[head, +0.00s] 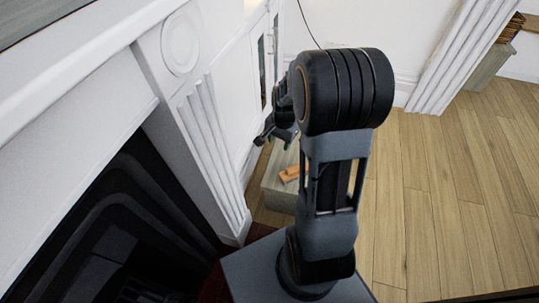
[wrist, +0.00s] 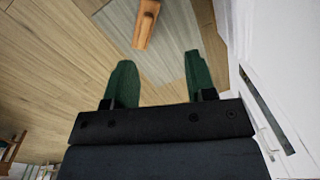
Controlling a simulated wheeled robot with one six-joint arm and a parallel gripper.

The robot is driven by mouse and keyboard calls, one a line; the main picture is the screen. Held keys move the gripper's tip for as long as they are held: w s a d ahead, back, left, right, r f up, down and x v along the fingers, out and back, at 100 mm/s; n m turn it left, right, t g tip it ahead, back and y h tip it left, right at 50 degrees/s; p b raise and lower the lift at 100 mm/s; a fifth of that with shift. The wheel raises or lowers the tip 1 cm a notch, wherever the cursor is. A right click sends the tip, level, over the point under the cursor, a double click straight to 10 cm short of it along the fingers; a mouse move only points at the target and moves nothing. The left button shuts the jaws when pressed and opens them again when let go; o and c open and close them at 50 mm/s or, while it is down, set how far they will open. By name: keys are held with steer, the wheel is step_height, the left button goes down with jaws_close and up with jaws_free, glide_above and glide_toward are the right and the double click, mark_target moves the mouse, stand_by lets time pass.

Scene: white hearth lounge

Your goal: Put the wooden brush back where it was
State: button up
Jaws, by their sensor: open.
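The wooden brush (head: 289,174) is orange-brown and lies on top of a low grey-green box (head: 277,200) on the floor, partly hidden by my arm. In the wrist view the brush (wrist: 146,22) shows at the top edge, on the pale grey top of the box (wrist: 178,50), and part of it is cut off. My gripper (head: 277,133) is above the box in the head view. In the wrist view its green fingers (wrist: 158,66) are wide apart with nothing between them. The brush lies beyond the fingertips, apart from them.
A white fireplace surround (head: 185,105) with a dark firebox (head: 95,240) stands at the left. A white cabinet (head: 241,85) is close behind my gripper. Wooden floor (head: 440,200) is free to the right. Another box (head: 490,66) stands at the far right.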

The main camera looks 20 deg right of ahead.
steer(key=s+a+r+n+t, duration=0.2)
steer(key=s+a+r+n, duration=0.9)
steer(key=a, duration=0.2)
steer(key=shift+s+a+n+h, duration=0.15)
steer(key=shift+s+n+h, duration=0.15)
steer(key=shift+s+n, duration=0.1)
steer(key=shift+w+r, duration=0.1)
